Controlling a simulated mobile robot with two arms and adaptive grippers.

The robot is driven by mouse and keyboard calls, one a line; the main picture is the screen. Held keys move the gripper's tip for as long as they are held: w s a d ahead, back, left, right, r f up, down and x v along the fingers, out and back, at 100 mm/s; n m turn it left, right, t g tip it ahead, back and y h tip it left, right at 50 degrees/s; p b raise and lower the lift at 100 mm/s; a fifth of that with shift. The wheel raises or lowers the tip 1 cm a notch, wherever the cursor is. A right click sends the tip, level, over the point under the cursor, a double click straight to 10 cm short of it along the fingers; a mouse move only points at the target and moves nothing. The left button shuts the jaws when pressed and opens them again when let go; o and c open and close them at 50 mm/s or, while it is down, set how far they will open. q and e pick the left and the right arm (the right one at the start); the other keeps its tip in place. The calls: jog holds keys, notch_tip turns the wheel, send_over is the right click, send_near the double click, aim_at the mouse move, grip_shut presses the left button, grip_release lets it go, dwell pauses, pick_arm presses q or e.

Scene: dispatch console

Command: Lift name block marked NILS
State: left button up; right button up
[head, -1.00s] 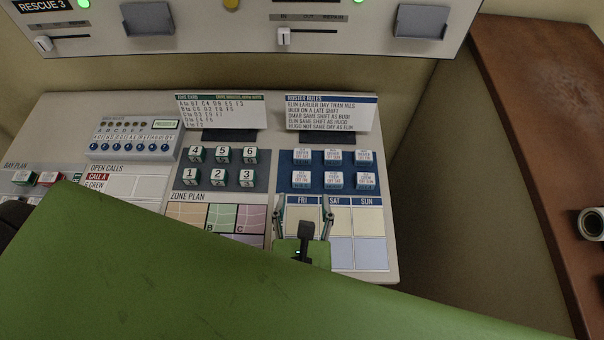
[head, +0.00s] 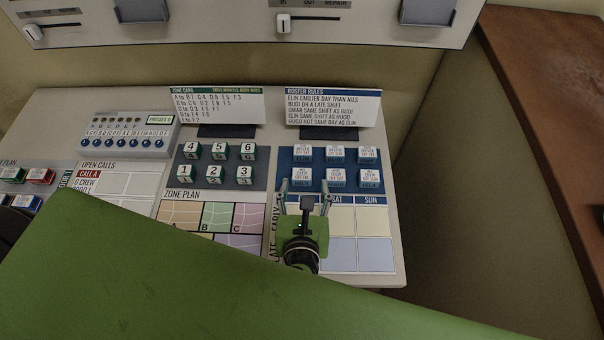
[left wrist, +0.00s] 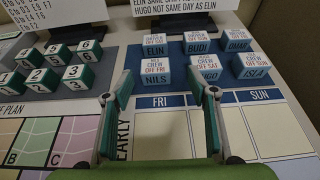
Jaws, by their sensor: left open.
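The name block marked NILS (left wrist: 157,76) is white with a blue front face. It stands at the front left of the dark blue pad (left wrist: 133,60) among the other name blocks; in the head view the front left block (head: 302,174) is the same one. My left gripper (head: 304,187) is open and empty, just in front of this block. In the left wrist view its fingers (left wrist: 159,84) show to the left and right of NILS; I cannot tell whether they touch it. My right gripper is not in view.
HUGO (left wrist: 205,72) stands close to the right of NILS, with ELIN (left wrist: 155,45) behind it. Numbered blocks (head: 213,173) stand on a grey pad to the left. The roster rules card (head: 333,108) stands behind. The roster grid (head: 360,245) in front has clear cells.

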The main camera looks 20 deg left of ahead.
aim_at(302, 180)
pick_arm(q)
jog(key=shift+a+f+p+x, duration=0.1)
jog(key=shift+p+x, duration=0.1)
jog(key=shift+x, duration=0.8)
jog(key=shift+a+f+p+x, duration=0.1)
jog(key=shift+a+p+x, duration=0.1)
jog(key=shift+x, duration=0.8)
jog(key=shift+a+p+x, duration=0.1)
jog(key=shift+p+x, duration=0.1)
jog(key=shift+x, duration=0.8)
jog(key=shift+s, duration=0.25)
jog(key=c, duration=1.1)
